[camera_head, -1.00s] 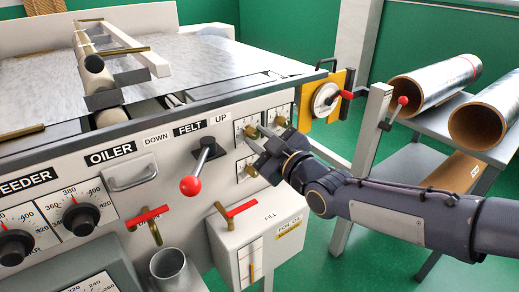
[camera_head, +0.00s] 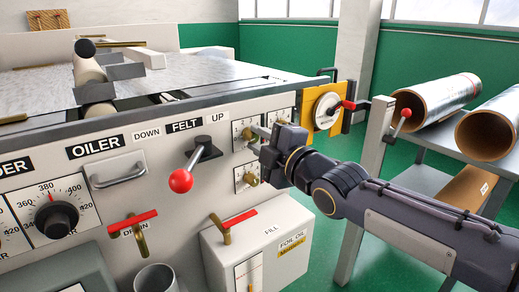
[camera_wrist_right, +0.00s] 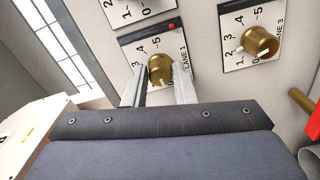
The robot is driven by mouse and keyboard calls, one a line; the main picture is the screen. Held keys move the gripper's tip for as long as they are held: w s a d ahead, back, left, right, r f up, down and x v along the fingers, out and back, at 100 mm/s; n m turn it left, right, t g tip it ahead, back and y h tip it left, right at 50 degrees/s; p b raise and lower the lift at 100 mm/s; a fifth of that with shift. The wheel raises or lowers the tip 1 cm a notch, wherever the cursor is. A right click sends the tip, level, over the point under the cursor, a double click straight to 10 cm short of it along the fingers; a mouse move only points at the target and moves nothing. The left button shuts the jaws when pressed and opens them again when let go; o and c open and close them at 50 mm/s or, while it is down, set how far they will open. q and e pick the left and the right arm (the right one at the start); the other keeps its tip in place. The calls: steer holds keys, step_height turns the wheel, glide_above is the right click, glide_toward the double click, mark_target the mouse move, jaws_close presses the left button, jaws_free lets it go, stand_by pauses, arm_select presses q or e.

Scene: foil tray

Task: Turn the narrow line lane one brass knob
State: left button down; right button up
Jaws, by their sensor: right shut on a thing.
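The lane 1 brass knob (camera_wrist_right: 160,70) sits on a white numbered dial plate labelled "LANE 1" in the right wrist view. My right gripper (camera_wrist_right: 159,88) is shut on this knob, one finger on each side. In the head view the right gripper (camera_head: 256,140) reaches the upper left dial of the small dial group on the panel's right end. The knob there is mostly hidden by the fingers. The lane 3 brass knob (camera_wrist_right: 262,43) stands free to the right in the wrist view. My left gripper is not in view.
A red-balled lever (camera_head: 180,181) sticks out left of the dials. Below are a red-handled drain valve (camera_head: 134,224) and a foil oil box (camera_head: 262,240). A yellow plate with a round dial (camera_head: 327,110) is right of the panel. Foil rolls (camera_head: 435,99) lie on a rack.

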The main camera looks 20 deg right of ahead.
steer(key=shift+n, duration=0.4)
steer(key=o, duration=1)
steer(key=p+v, duration=0.2)
steer(key=v, duration=0.5)
steer(key=shift+s+d, duration=0.1)
steer(key=shift+s, duration=0.25)
